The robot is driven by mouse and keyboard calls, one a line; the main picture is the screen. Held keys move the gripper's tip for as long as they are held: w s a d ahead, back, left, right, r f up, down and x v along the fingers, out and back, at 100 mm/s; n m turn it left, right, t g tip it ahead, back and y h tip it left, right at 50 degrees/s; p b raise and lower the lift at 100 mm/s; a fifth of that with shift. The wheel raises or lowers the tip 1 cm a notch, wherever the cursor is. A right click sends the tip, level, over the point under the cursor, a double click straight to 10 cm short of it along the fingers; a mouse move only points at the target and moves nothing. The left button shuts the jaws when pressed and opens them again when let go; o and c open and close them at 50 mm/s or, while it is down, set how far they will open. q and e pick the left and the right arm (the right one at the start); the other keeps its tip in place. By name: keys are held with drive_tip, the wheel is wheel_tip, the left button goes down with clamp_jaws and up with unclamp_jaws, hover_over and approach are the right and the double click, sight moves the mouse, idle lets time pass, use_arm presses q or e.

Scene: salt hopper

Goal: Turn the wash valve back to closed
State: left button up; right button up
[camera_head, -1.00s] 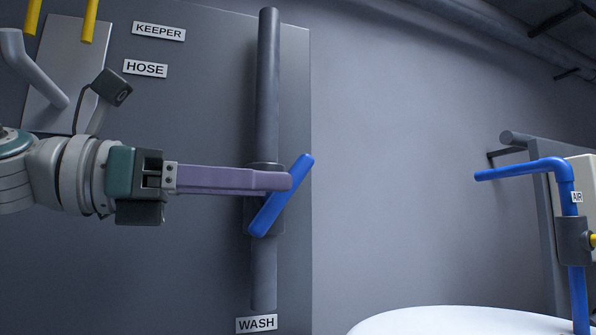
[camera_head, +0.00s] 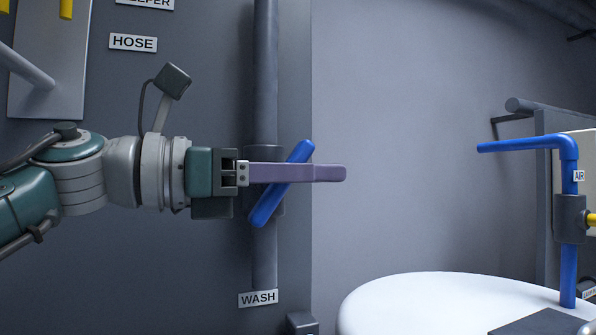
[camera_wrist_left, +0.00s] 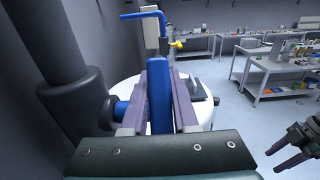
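The wash valve has a blue bar handle (camera_head: 298,155) on a dark valve body, on a grey vertical pipe (camera_head: 265,75) above the WASH label (camera_head: 258,298). The handle is tilted, its upper end leaning right. My left gripper (camera_head: 343,173) reaches across it from the left, with its purple fingertips past the handle. In the left wrist view the handle (camera_wrist_left: 160,95) stands between the two fingers of the left gripper (camera_wrist_left: 159,76), with little room at the sides; the gripper looks open. My right gripper (camera_wrist_left: 284,155) shows at lower right there, empty, with its fingers apart.
A blue AIR pipe (camera_head: 569,215) with a yellow handle stands at right. A white rounded vessel top (camera_head: 420,290) is below right. The HOSE label (camera_head: 133,42) is upper left. Tables (camera_wrist_left: 265,72) stand farther off. The wall right of the fingertips is clear.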

use_arm(q)
clamp_jaws()
idle(0.3)
drive_tip(key=shift+s+a+f+g+y+p, duration=0.1)
drive_tip(key=shift+f+g+y+p, duration=0.5)
drive_tip(key=shift+y, duration=1.05)
drive_tip(key=shift+w+a+f+g+y+p, duration=0.1)
drive_tip(key=shift+f+g+y+p, duration=0.25)
drive_tip(key=shift+y+p, duration=0.95)
drive_tip(key=shift+s+f+g+y+p, duration=0.1)
drive_tip(key=shift+f+g+y+p, duration=0.4)
drive_tip(key=shift+y, duration=1.55)
drive_tip(key=shift+r, duration=0.1)
drive_tip(key=o, duration=0.6)
unclamp_jaws()
drive_tip(key=shift+c, duration=0.2)
